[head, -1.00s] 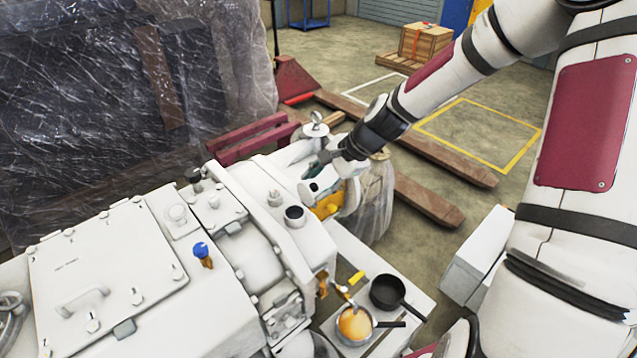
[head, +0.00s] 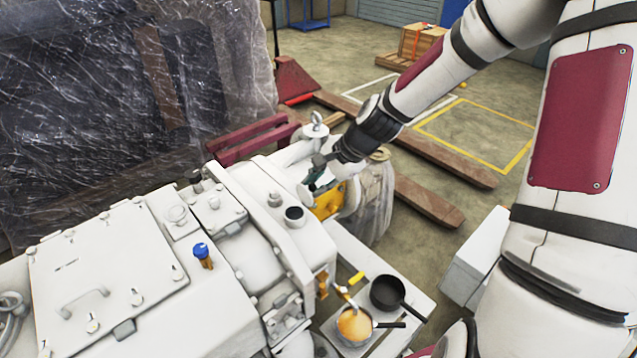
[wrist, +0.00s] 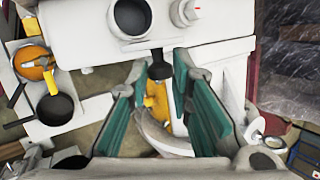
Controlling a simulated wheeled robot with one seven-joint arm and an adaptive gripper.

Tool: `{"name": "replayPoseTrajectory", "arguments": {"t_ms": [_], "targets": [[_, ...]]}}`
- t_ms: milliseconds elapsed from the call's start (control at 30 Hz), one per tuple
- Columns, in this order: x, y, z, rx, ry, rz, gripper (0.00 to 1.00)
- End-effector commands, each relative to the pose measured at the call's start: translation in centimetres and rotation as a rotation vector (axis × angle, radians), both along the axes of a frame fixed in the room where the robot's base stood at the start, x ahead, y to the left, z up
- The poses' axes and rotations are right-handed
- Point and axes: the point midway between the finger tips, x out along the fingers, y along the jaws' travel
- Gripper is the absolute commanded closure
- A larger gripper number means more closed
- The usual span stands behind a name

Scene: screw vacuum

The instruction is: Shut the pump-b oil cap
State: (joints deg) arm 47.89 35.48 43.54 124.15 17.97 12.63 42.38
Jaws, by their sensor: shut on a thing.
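The white pump (head: 255,235) fills the lower left of the head view. A round dark port (head: 294,214) with a raised collar stands open on its top; it also shows at the top of the wrist view (wrist: 130,17). My gripper (head: 311,186) is at the pump's far right end, beyond the port, its teal fingers pointing down at the pump. In the wrist view, a small dark piece (wrist: 159,63) is between the fingertips, just below the port, and my gripper is shut on it. I cannot tell for sure that it is the oil cap; the fingers partly hide it.
A blue-topped knob (head: 202,255) stands on the pump. A pan of amber liquid (head: 354,325) and a black pan (head: 390,292) sit on a pale ledge beside it. Plastic-wrapped equipment (head: 120,90) stands behind at left. Pallet boards (head: 435,200) lie on the floor at right.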

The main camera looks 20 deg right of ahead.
Motion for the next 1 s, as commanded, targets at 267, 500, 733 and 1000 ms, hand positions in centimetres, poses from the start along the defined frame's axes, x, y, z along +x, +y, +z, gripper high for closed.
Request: {"name": "replayPoseTrajectory", "arguments": {"t_ms": [267, 500, 733, 1000], "targets": [[-0.4, 0.9, 0.4, -0.118, -0.048, 0.005, 1.0], [-0.6, 1.5, 0.6, -0.206, -0.087, 0.005, 1.0], [-0.8, 2.1, 0.7, -0.284, -0.12, 0.005, 1.0], [-1.1, 2.8, 0.8, -0.375, -0.157, 0.006, 1.0]]}}
